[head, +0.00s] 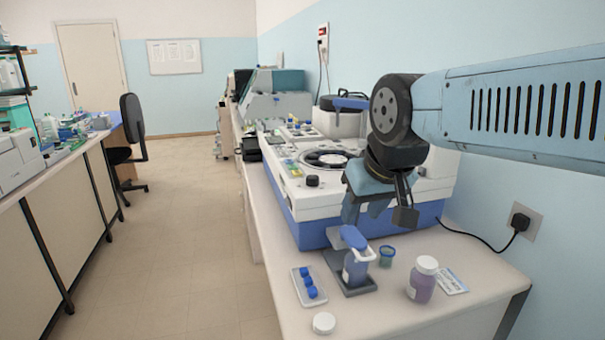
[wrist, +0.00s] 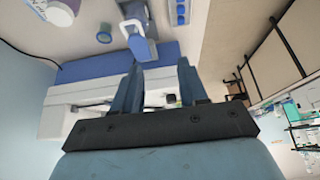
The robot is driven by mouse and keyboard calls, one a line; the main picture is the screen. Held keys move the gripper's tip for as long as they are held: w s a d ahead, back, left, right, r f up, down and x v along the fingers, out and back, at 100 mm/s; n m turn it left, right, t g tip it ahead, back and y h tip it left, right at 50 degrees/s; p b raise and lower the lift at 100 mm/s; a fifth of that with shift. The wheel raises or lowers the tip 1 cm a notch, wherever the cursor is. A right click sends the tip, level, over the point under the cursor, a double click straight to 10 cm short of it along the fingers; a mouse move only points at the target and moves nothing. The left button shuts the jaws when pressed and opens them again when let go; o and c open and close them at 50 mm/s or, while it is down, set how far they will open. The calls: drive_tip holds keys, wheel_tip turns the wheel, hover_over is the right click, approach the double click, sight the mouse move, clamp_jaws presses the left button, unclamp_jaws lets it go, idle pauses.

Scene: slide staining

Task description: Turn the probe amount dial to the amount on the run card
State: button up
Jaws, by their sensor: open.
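My gripper (head: 362,210) is open and empty, pointing down in front of the white and blue staining machine (head: 425,190), above and behind the blue-topped dispenser (head: 354,262). Its two fingers also show apart in the wrist view (wrist: 159,72). A black round knob (head: 312,181) sits on the machine's front left corner, left of my gripper and apart from it; it looks like a dial, but its markings are too small to read. A small printed card (head: 452,281) lies on the bench at right; its text is unreadable, and I cannot tell whether it is the run card.
A purple bottle (head: 422,281), a small blue-green cup (head: 387,256), a white lid (head: 324,323) and a tray (head: 297,273) with blue caps stand on the near bench. A black cable runs to the wall socket (head: 521,221). The floor at left (head: 175,230) is clear.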

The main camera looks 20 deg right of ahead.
drive_tip(key=o, duration=0.3)
drive_tip(key=shift+w+r, duration=0.15)
drive_tip(key=shift+r, duration=0.1)
drive_tip(key=shift+o, duration=0.4)
drive_tip(key=w+r+n+g, duration=0.3)
drive_tip(key=w+r+n, duration=0.3)
drive_tip(key=w, duration=0.8)
drive_tip(key=shift+d+r, duration=0.15)
drive_tip(key=shift+r, duration=0.5)
drive_tip(key=n+g, duration=0.2)
drive_tip(key=n, duration=0.4)
hover_over(313, 177)
drive_tip(key=shift+g, duration=0.3)
wheel_tip(313, 177, down, 13)
drive_tip(key=shift+w, duration=0.15)
drive_tip(key=shift+c, duration=0.3)
drive_tip(key=c, duration=1)
